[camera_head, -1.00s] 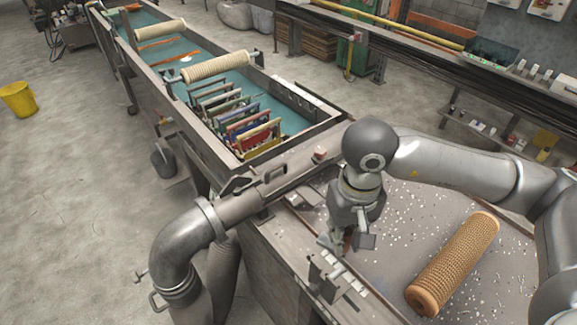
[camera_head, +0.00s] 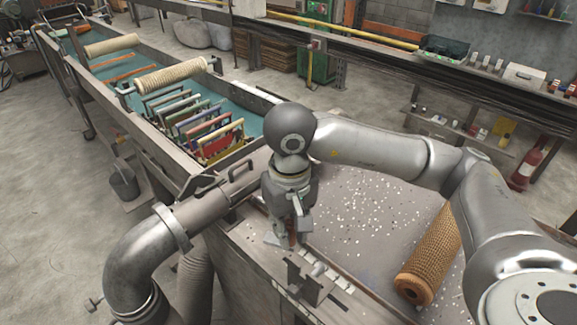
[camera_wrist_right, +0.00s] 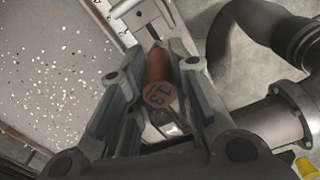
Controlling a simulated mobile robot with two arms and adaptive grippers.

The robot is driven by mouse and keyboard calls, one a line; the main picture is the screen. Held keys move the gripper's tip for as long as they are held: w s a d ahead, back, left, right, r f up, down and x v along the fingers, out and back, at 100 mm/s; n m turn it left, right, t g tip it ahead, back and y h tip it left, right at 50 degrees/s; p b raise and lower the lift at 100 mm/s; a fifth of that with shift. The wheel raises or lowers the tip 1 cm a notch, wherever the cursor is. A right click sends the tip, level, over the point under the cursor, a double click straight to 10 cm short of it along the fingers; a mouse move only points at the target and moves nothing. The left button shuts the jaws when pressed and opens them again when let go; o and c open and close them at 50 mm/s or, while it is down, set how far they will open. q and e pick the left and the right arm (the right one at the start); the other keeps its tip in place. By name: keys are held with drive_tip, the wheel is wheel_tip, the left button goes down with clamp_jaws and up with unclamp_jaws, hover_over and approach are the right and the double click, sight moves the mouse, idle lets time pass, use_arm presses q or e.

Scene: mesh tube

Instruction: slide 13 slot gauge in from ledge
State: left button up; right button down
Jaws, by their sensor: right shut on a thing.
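The slot gauge marked 13 (camera_wrist_right: 160,92) is a small copper-brown cylinder held between the fingers of my right gripper (camera_wrist_right: 165,85) in the right wrist view. In the head view my right gripper (camera_head: 288,240) points down over the ledge (camera_head: 262,262) at the table's left edge. Only a reddish sliver of the gauge shows there between the fingers. A metal fixture (camera_head: 308,278) with pale blocks stands on the ledge just right of and nearer than the gripper. I cannot tell whether the gauge touches the ledge. My left gripper is not in view.
A brown mesh tube (camera_head: 432,255) lies on the speckled table (camera_head: 350,205) at the right. A metal duct pipe (camera_head: 140,255) bends close to the left of the gripper. A blue-lined trough (camera_head: 245,118) holds several coloured frames behind it.

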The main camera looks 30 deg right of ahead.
drive_tip(key=w+d+r+m+p, duration=0.2)
drive_tip(key=w+d+m, duration=0.15)
drive_tip(key=w, duration=0.35)
drive_tip(key=w+d+r+m+p, duration=0.2)
drive_tip(key=w+d+r+p, duration=0.15)
drive_tip(key=w, duration=0.25)
drive_tip(key=shift+f+b, duration=2)
drive_tip(key=shift+f, duration=1.2)
drive_tip(key=shift+w+f+b, duration=0.1)
drive_tip(key=shift+f+b, duration=0.2)
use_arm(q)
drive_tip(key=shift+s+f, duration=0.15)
use_arm(e)
drive_tip(key=shift+w+f, duration=0.15)
use_arm(q)
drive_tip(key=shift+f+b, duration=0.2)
drive_tip(key=shift+b, duration=0.15)
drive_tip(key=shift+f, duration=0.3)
use_arm(e)
drive_tip(key=shift+w+a, duration=0.3)
drive_tip(key=shift+w, duration=0.4)
drive_tip(key=shift+w+a, duration=0.25)
drive_tip(key=shift+w, duration=0.45)
